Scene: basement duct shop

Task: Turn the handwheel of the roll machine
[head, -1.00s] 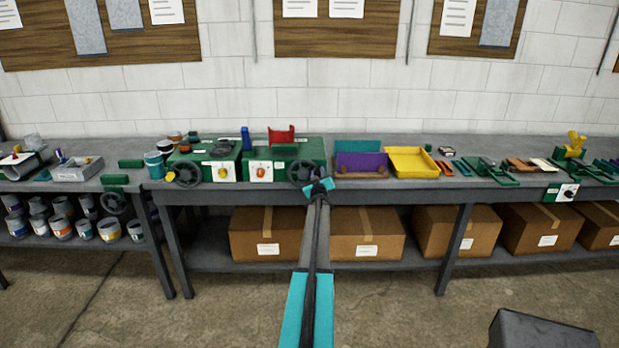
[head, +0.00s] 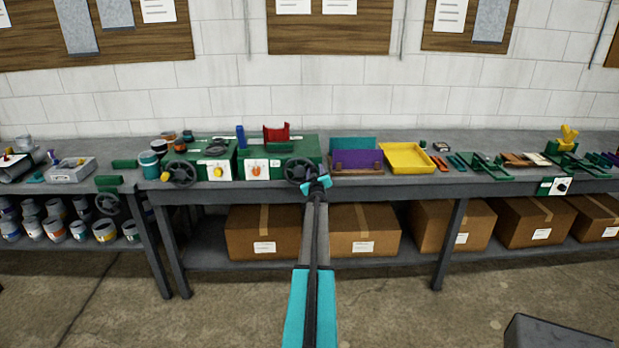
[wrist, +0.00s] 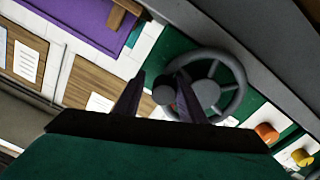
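A green machine (head: 280,154) with an orange knob (head: 256,169) on a white plate stands on the bench. Its dark spoked handwheel (head: 299,171) is on the front at the right. The handwheel is large in the wrist view (wrist: 215,108). My gripper (head: 318,184) is just right of and in front of this wheel. In the wrist view my gripper (wrist: 161,74) has its fingers apart, with the wheel's dark round handle (wrist: 163,94) appearing between them. A gap shows beside the left finger; contact with the right finger cannot be told.
A second green machine (head: 206,160) with a handwheel (head: 178,174) and yellow knob stands to the left. A purple panel (head: 358,160) and yellow tray (head: 407,158) are to the right. Cardboard boxes (head: 365,230) fill the shelf below.

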